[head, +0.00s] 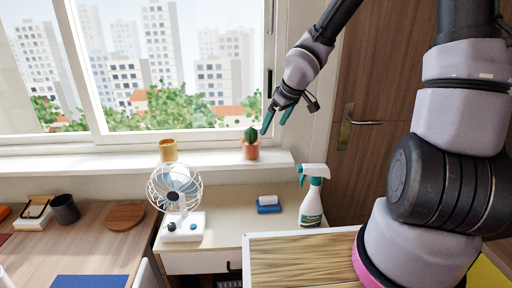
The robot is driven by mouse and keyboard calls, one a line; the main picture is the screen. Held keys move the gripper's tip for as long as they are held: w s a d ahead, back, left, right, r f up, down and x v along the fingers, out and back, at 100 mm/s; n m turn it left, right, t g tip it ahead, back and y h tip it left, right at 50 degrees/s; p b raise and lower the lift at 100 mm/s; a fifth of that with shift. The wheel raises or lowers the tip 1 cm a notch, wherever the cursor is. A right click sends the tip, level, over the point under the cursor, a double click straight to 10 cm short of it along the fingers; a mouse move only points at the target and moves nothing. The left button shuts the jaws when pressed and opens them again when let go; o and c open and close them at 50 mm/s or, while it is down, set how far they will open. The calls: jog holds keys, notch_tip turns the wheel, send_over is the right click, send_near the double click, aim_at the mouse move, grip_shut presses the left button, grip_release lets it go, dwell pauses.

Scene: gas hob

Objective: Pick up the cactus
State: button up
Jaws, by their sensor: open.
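The cactus (251,135) is a small green plant in a terracotta-coloured pot (251,151). It stands upright on the white windowsill, near the sill's right end. My gripper (275,122) is open, with teal fingers pointing down and to the left. The fingers are just right of the cactus in the picture and at about its height. One finger appears very close to the plant; I cannot tell whether it touches. Nothing shows between the fingers.
A mustard-coloured cup (168,150) stands on the windowsill (215,160), left of the cactus. Below are a white fan (182,226), a spray bottle (312,200) and a blue sponge-like item (268,207). The window frame (280,60) rises behind my gripper. The sill between cup and cactus is clear.

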aim_at(255, 141)
jog(key=shift+n+y, duration=0.4)
jog(key=shift+y, duration=0.3)
jog(key=shift+w+a+f, duration=0.3)
jog(key=shift+a+f, duration=0.5)
jog(key=shift+f, duration=0.1)
jog(key=shift+w+a+f, duration=0.25)
jog(key=shift+a+f, duration=0.55)
jog(key=shift+f, duration=0.1)
jog(key=shift+w+a+f, duration=0.3)
jog(key=shift+a+f, duration=0.5)
jog(key=shift+f, duration=0.1)
jog(key=shift+w+f, duration=0.2)
jog(key=shift+f, duration=0.1)
jog(key=shift+x, duration=2.65)
jog(key=shift+w, duration=0.15)
jog(key=c, duration=1.4)
jog(key=shift+r, duration=0.2)
